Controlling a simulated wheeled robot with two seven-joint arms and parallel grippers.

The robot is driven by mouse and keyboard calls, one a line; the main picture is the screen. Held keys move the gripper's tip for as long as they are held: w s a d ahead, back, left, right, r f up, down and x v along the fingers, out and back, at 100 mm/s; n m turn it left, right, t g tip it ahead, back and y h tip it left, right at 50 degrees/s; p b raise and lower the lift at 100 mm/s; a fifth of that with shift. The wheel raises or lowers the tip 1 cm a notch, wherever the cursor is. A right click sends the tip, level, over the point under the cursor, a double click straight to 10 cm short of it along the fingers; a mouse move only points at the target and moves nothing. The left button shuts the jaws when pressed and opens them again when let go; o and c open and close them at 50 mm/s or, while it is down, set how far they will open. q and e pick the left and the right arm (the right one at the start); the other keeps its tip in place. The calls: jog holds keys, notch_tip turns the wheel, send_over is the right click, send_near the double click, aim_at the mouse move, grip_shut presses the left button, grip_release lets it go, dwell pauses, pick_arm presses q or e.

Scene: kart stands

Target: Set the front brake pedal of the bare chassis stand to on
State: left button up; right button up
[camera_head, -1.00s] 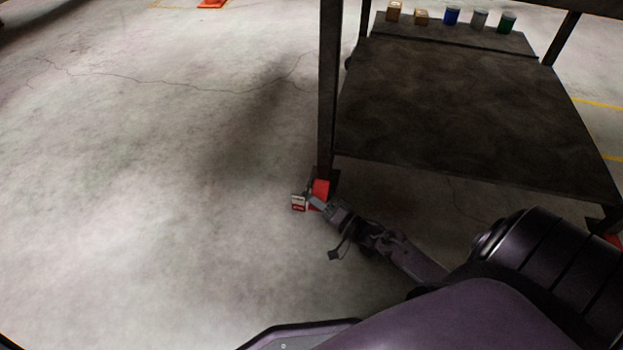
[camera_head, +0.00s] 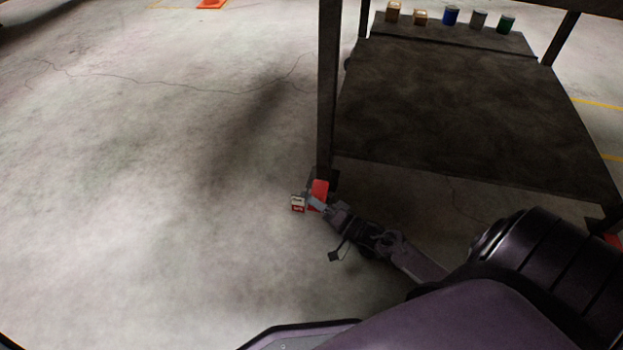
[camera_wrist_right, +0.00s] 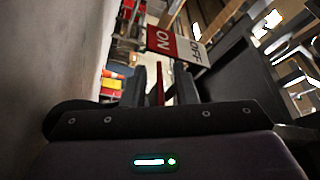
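A small red pedal (camera_head: 319,189) stands at the foot of the dark stand's (camera_head: 473,103) near left post in the head view. A red and white plate (camera_head: 298,203) sits just left of it; the right wrist view shows ON on its red half and OFF on its white half (camera_wrist_right: 180,47). My right gripper (camera_head: 315,198) reaches low to the pedal and hides part of it. In the right wrist view its fingers (camera_wrist_right: 163,82) are apart, with a thin red upright piece between them. Whether they touch it is unclear. My left gripper is out of view.
Several small cans and boxes, one a blue can (camera_head: 451,15), line the stand's back shelf. Another red part (camera_head: 613,240) shows by the near right post. An orange-red object (camera_head: 211,3) lies far back. The floor left of the stand is clear.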

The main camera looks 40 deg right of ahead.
jog(key=shift+s+d+p, duration=0.2)
jog(key=shift+s+p, duration=0.1)
jog(key=shift+s, duration=0.1)
jog(key=p+v, duration=0.2)
jog(key=v, duration=0.5)
jog(key=shift+a+f, duration=0.1)
